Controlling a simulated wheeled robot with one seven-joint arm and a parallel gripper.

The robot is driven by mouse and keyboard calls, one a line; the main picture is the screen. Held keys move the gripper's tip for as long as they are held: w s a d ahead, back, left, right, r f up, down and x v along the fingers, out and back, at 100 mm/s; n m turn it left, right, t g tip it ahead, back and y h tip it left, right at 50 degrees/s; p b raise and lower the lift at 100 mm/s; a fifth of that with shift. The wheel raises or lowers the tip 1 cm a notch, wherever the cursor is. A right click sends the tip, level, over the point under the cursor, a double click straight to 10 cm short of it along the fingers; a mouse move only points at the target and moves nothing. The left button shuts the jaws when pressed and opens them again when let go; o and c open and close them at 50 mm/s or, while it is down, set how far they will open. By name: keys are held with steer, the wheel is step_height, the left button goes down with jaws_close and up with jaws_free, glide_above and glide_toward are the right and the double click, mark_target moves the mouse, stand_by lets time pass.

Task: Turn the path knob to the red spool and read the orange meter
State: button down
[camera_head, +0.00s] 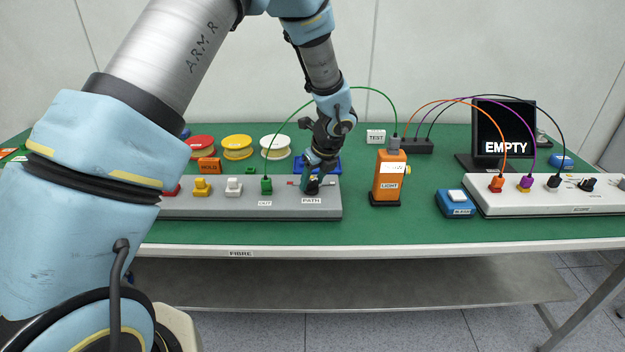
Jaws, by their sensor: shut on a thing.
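My gripper (312,182) reaches down at the right end of the grey panel and is shut on the black path knob (311,188), just above the PATH label. The gripper hides most of the knob, so its pointing direction is hard to read. A small red mark shows just left of it. The orange meter (390,175), labelled LIGHT, stands upright right of the panel. It has a pale display too small to read. A green cable runs from the panel's green plug (266,185) over to the meter's top.
A yellow spool (237,147) and a white spool (275,147) stand behind the grey panel (230,208). A blue box (456,204) and a white panel (560,199) with coloured cables are at right. A black screen (505,125) reads EMPTY. The green table's front strip is clear.

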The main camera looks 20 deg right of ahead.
steer(key=shift+n, duration=0.4)
steer(key=n+y, duration=0.1)
steer(key=n, duration=0.1)
steer(key=n+y, duration=0.1)
steer(key=n, duration=0.2)
steer(key=shift+w+d+g+p, duration=0.1)
steer(key=shift+d+g+p, duration=0.05)
steer(key=shift+g+p, duration=0.2)
steer(key=n+g, duration=0.1)
steer(key=n, duration=0.1)
steer(key=n+g+y, duration=0.1)
steer(key=n, duration=0.2)
steer(key=shift+w+d, duration=0.1)
steer(key=shift+w, duration=0.05)
steer(key=n+g, duration=0.1)
steer(key=n, duration=0.2)
steer(key=n+g+b, duration=0.1)
steer(key=n, duration=0.1)
steer(key=shift+w+n+y, duration=0.1)
steer(key=shift+n+y, duration=0.3)
steer(key=n+g, duration=0.1)
steer(key=n, duration=0.1)
steer(key=n+g, duration=0.1)
steer(key=n, duration=0.2)
steer(key=shift+w+h+b, duration=0.15)
steer(key=shift+h+b, duration=0.15)
steer(key=shift+n, duration=0.3)
steer(key=shift+c, duration=1.4)
jaws_free()
